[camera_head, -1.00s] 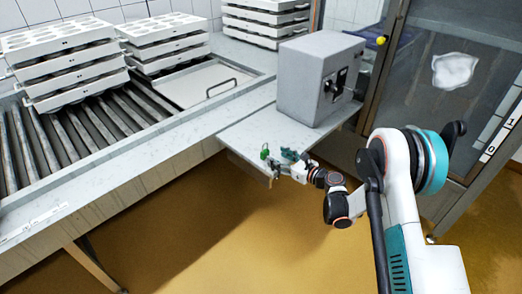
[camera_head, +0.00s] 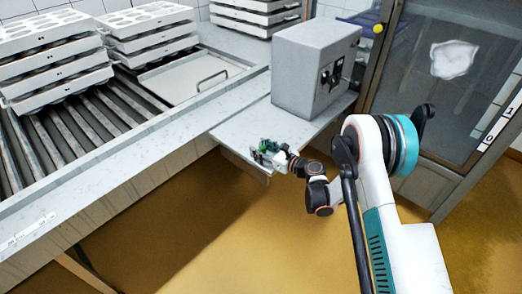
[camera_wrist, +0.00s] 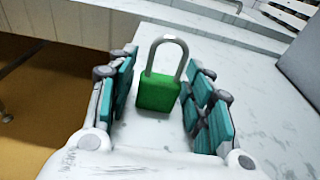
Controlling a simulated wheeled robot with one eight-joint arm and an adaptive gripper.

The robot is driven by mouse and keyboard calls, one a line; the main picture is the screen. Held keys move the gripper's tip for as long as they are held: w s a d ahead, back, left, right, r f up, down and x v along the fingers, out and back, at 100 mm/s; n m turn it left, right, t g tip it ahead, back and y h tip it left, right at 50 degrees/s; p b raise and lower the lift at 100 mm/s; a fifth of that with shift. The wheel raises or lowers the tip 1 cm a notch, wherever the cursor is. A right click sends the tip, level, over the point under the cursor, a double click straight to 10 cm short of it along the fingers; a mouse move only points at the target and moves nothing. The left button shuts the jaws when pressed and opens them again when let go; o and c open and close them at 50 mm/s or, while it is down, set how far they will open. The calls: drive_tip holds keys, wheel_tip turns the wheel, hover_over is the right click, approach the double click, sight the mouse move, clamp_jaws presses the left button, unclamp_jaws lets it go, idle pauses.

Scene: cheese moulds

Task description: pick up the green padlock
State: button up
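The green padlock (camera_wrist: 157,93) has a grey metal shackle. In the wrist view it stands upright on the pale worktop (camera_wrist: 265,120), shackle up, between the two teal-padded fingers of my gripper (camera_wrist: 161,96). The fingers are open, with a gap on each side of the padlock, and do not appear to touch it. In the head view my gripper (camera_head: 265,152) is low over the front edge of the small side shelf, and the padlock is mostly hidden by the fingers there.
A grey control box (camera_head: 315,68) stands on the shelf behind my gripper. Stacked white mould trays (camera_head: 55,55) stand on the roller conveyor (camera_head: 70,130) at the left. A glass-fronted cabinet (camera_head: 445,100) stands at the right. The shelf around the padlock is mostly clear.

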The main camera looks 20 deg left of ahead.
drive_tip(key=c, duration=0.7)
drive_tip(key=shift+o, duration=0.2)
drive_tip(key=shift+r, duration=0.1)
wheel_tip(320, 180, up, 20)
drive_tip(key=p, duration=0.7)
drive_tip(key=d+r+m+t+h, duration=0.2)
drive_tip(key=d+r+t, duration=0.1)
drive_tip(key=d, duration=0.8)
drive_tip(key=d+r+m+t+h, duration=0.2)
drive_tip(key=d+m+t, duration=0.1)
drive_tip(key=d, duration=0.9)
drive_tip(key=s+d+r+m+t+h, duration=0.1)
drive_tip(key=s+d+h, duration=0.1)
drive_tip(key=d, duration=0.5)
drive_tip(key=s+d+r+m+t+h, duration=0.1)
drive_tip(key=s+d+r+m+h, duration=0.1)
drive_tip(key=s+d, duration=0.2)
drive_tip(key=s+d+r+m+t+h, duration=0.1)
drive_tip(key=s+d, duration=0.3)
drive_tip(key=d, duration=0.7)
drive_tip(key=shift+r+m+h, duration=0.55)
drive_tip(key=shift+m+h, duration=0.05)
drive_tip(key=shift+w+d+f, duration=0.1)
drive_tip(key=shift+w, duration=0.05)
